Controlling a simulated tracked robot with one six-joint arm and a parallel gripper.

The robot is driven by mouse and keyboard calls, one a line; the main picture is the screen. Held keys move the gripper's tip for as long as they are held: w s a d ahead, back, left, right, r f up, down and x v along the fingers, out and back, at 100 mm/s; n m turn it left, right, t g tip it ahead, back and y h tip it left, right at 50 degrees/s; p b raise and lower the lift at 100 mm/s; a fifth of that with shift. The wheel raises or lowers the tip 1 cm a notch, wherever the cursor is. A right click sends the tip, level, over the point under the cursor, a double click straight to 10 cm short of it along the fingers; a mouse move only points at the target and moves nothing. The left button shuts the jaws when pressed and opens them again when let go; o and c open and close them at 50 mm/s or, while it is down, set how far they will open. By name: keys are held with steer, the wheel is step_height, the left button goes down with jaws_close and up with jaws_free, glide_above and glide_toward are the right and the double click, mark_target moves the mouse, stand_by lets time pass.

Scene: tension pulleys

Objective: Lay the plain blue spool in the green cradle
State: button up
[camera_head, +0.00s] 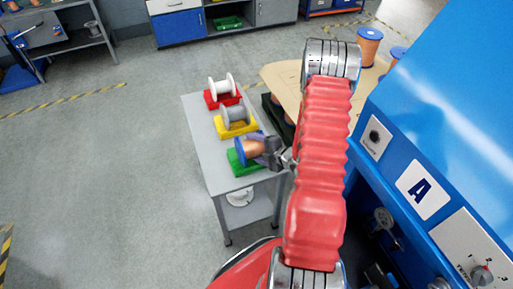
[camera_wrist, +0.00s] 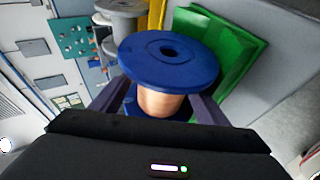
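The blue spool (camera_head: 254,149) has plain blue end discs and a copper-coloured winding. It is at the green cradle (camera_head: 236,168) on the near part of the grey table, above it or touching it; I cannot tell which. My gripper (camera_head: 270,150) comes in from the right. In the wrist view the spool's blue disc (camera_wrist: 168,58) faces up the picture, and my gripper's fingers (camera_wrist: 160,100) close on both sides of the copper winding. The green cradle (camera_wrist: 232,50) shows behind the spool to the right. The cradle's middle is hidden by the spool.
On the same grey table (camera_head: 205,140), a grey spool (camera_head: 236,114) lies in a yellow cradle and a white spool (camera_head: 222,86) in a red one. A blue machine (camera_head: 440,110) stands close on the right. More copper spools (camera_head: 369,46) stand on a tan surface behind my arm.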

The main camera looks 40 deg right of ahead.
steer(key=shift+s+f, duration=0.1)
steer(key=v, duration=1.3)
steer(key=shift+s+r, duration=0.25)
step_height(320, 180, up, 9)
stand_by(1.3)
stand_by(0.5)
